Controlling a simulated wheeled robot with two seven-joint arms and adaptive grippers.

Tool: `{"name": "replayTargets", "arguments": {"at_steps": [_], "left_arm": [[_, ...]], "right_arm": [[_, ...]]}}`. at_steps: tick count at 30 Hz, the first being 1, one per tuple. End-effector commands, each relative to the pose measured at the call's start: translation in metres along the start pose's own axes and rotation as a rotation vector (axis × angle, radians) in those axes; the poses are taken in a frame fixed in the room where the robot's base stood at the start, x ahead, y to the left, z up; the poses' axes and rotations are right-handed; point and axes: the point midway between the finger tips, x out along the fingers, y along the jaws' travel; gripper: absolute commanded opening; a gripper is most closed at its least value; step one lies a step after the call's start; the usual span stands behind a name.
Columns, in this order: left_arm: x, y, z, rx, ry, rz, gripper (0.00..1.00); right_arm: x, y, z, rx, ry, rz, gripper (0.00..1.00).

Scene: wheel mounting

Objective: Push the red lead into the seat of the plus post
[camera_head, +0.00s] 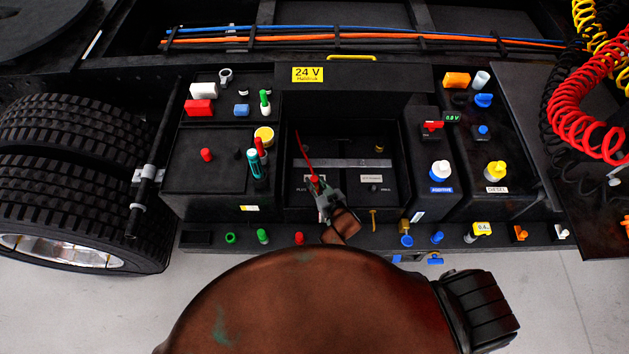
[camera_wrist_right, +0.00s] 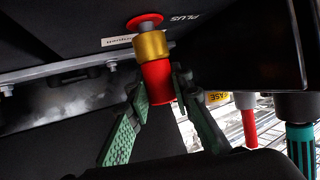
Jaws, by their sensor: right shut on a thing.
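The red lead (camera_wrist_right: 157,74) has a red body with a gold collar and a grey tip, in the right wrist view. In the head view its red end (camera_head: 314,179) and thin red cable (camera_head: 302,150) show in the open battery box. My right gripper (camera_head: 325,197) is shut on the red body; its green fingers (camera_wrist_right: 162,98) sit on either side. The tip meets the red ring of the plus post's seat (camera_wrist_right: 144,20), beside the PLUS marking (camera_wrist_right: 183,19). How deep the tip sits cannot be told. In the head view the gripper hides most of the seat. My left gripper is not in view.
The battery box (camera_head: 354,98) has dark walls around the gripper. A grey bar (camera_head: 350,163) crosses it behind the lead. Several small coloured fittings line the front ledge.

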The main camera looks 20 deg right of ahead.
Motion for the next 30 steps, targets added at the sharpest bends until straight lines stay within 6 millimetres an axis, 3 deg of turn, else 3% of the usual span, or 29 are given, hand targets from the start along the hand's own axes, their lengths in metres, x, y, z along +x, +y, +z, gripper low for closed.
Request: {"name": "replayTargets", "arguments": {"at_steps": [28,29,30], "left_arm": [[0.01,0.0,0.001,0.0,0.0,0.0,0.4],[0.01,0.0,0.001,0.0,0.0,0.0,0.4],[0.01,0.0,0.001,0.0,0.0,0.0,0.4]], "right_arm": [[0.006,0.0,0.014,0.0,-0.001,0.0,0.0],[0.005,0.0,0.014,0.001,-0.001,0.0,0.22],[0.005,0.0,0.014,0.001,-0.001,0.0,0.25]]}}
